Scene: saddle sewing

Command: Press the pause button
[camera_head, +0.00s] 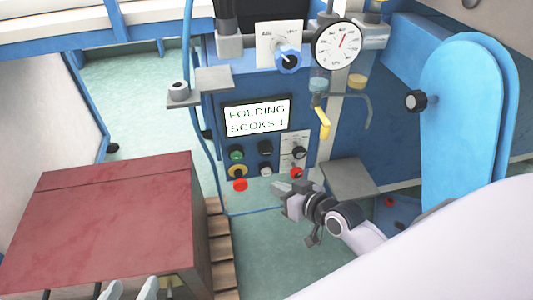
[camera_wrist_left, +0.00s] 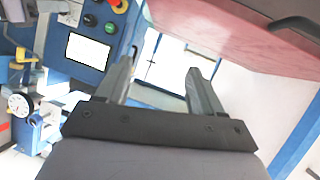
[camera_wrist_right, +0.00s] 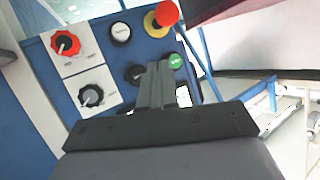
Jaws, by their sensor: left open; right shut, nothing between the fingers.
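The control panel carries several buttons. I cannot read which is the pause button. A black button (camera_head: 265,147) and a white button (camera_head: 265,171) sit right of a green button (camera_head: 236,153) and a red emergency knob (camera_head: 240,185) on a yellow base. My right gripper (camera_head: 278,187) is shut and empty, below and in front of the panel. In the right wrist view its fingertips (camera_wrist_right: 154,66) appear between the black button (camera_wrist_right: 135,73) and green button (camera_wrist_right: 175,60), partly covering the black one; contact cannot be told.
A screen (camera_head: 257,116) above the buttons reads "FOLDING BOOKS 1". A red rotary knob (camera_wrist_right: 66,43) and a black one (camera_wrist_right: 91,95) sit beside the buttons. A large red-topped box (camera_head: 105,215) stands at left. A yellow lever (camera_head: 325,124) hangs right of the screen.

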